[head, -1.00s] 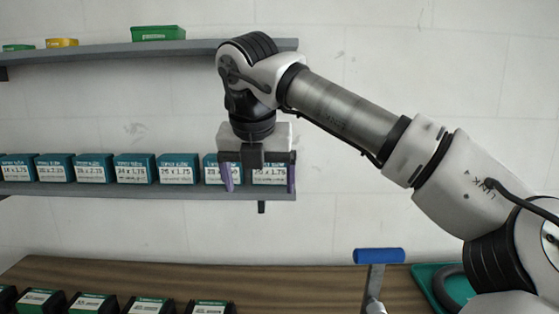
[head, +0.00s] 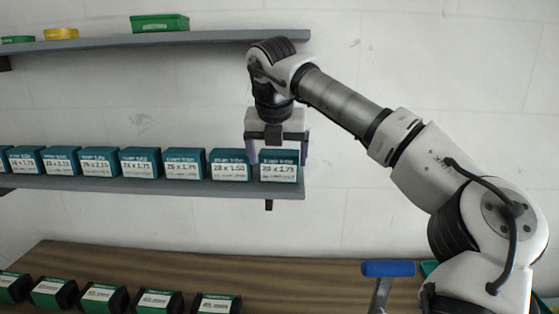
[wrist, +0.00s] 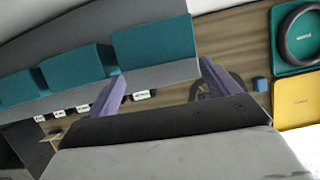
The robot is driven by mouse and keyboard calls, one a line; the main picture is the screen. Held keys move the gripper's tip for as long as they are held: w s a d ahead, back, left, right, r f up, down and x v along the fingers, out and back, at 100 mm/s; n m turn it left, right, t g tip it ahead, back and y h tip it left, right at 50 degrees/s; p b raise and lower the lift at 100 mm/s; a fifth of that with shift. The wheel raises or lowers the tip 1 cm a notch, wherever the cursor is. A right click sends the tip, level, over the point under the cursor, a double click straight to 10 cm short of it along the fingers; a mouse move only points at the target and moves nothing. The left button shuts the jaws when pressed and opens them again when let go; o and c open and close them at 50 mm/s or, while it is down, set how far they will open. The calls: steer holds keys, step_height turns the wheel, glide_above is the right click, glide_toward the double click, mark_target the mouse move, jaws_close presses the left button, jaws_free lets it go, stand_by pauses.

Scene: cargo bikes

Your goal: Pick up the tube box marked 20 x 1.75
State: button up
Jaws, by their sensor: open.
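The teal tube box marked 20 x 1.75 (head: 279,167) stands upright at the right end of the middle shelf, its white label facing out. My gripper (head: 279,156) is open and points down over this box. One purple finger shows at each side of the box in the head view; I cannot tell whether they touch it. In the wrist view my open gripper (wrist: 163,74) has the plain teal top of the end box (wrist: 154,42) ahead between its fingers, with nothing held.
A similar box marked 28 x 1.50 (head: 230,166) stands close on the left, with several more along the shelf (head: 200,187). An upper shelf (head: 100,46) holds a green box (head: 160,23). Below is a wooden bench (head: 200,262) with dark green boxes and a blue-handled tool (head: 388,269).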

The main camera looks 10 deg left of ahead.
mark_target(279, 153)
steer(key=w, duration=0.1)
steer(key=w+p, duration=0.2)
steer(key=shift+a+r, duration=0.25)
steer(key=p+x, duration=0.1)
steer(key=x, duration=0.1)
steer(key=shift+w+f, duration=0.15)
steer(key=shift+f, duration=0.1)
steer(key=shift+w+f, duration=0.1)
steer(key=shift+f, duration=0.4)
steer(key=c, duration=0.7)
